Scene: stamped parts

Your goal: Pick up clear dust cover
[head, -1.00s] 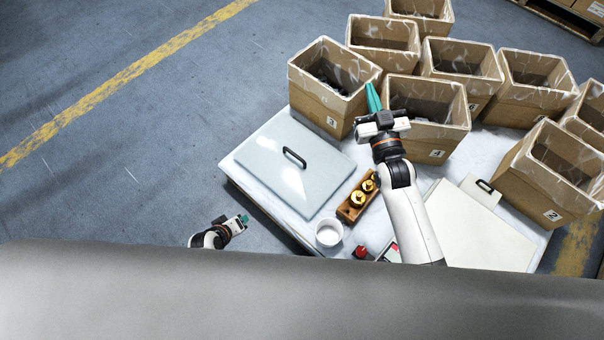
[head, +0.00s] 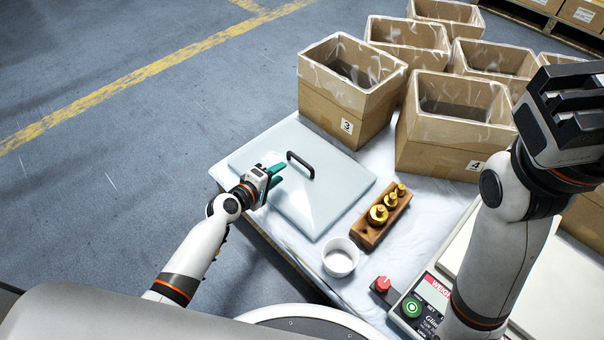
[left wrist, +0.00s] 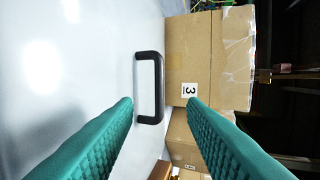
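The clear dust cover (head: 318,200) lies on the white-covered table as a pale, see-through lid with a black handle (head: 300,164) on top. My left gripper (head: 279,173) is over the cover's left part, just left of the handle. In the left wrist view its green fingers (left wrist: 160,105) are spread apart with nothing between them. The handle (left wrist: 150,88) shows beyond the fingertips there, close to the left finger, and I cannot tell how far off it is. My right gripper (head: 565,95) is raised at the right, and its fingertips are not clearly seen.
Box 3 (head: 340,112) stands behind the cover, with box 4 (head: 440,150) to its right and more boxes behind.

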